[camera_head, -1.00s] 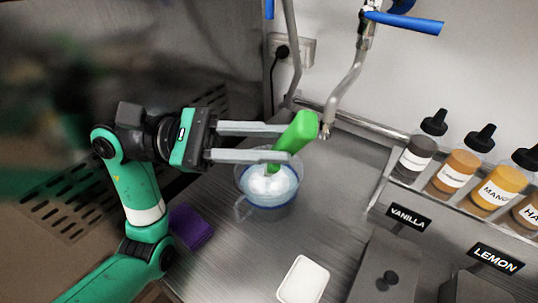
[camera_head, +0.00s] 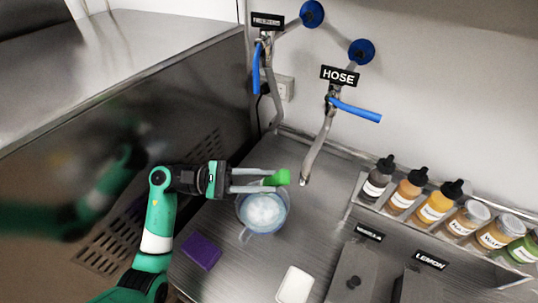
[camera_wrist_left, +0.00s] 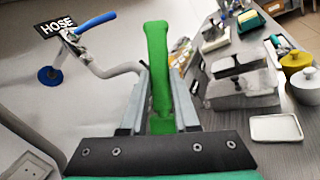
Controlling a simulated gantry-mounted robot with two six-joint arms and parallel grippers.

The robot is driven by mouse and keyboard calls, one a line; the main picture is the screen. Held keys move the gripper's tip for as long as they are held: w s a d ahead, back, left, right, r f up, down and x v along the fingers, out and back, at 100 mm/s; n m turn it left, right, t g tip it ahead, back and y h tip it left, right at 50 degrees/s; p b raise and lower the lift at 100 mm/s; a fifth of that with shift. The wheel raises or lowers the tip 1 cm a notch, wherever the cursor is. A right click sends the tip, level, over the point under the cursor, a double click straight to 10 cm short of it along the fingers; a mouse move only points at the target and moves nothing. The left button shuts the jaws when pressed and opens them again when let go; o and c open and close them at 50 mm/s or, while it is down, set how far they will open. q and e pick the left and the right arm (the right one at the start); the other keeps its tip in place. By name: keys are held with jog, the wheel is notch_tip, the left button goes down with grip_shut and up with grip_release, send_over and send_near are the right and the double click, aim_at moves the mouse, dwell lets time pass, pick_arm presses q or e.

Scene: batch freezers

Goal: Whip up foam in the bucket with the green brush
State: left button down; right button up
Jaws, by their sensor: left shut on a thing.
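The green brush (camera_head: 282,177) is held between the fingers of my left gripper (camera_head: 262,181). In the left wrist view the green brush (camera_wrist_left: 158,70) stands up between the two grey fingers of the left gripper (camera_wrist_left: 160,100). The clear bucket (camera_head: 243,214) stands on the steel counter just below the gripper, with white foam (camera_head: 264,210) over bluish liquid inside. The brush's lower end is hidden in the head view, so I cannot tell whether it touches the foam. My right gripper is not in view.
Two taps with blue levers are on the back wall, one labelled HOSE (camera_head: 339,75). A purple sponge (camera_head: 202,251) and a white tray (camera_head: 294,285) lie on the counter. Several sauce bottles (camera_head: 408,190) stand in a rack at right.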

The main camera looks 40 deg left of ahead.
pick_arm(q)
jog(key=shift+s+r+p, duration=0.2)
jog(key=shift+r+p, duration=0.45)
jog(key=shift+r, duration=0.2)
jog(key=shift+a+f, duration=0.1)
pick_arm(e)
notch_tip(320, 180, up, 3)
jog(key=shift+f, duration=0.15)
pick_arm(q)
jog(key=shift+s+d+f, duration=0.6)
jog(key=shift+d+f, duration=1.35)
jog(key=shift+d, duration=0.15)
jog(key=w+a+f+b, duration=0.1)
jog(key=a+f+b, duration=0.3)
jog(key=f+b, duration=0.5)
jog(key=b, duration=0.3)
jog(key=shift+f, duration=0.2)
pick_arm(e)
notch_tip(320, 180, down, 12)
pick_arm(q)
jog(key=shift+w+a, duration=0.1)
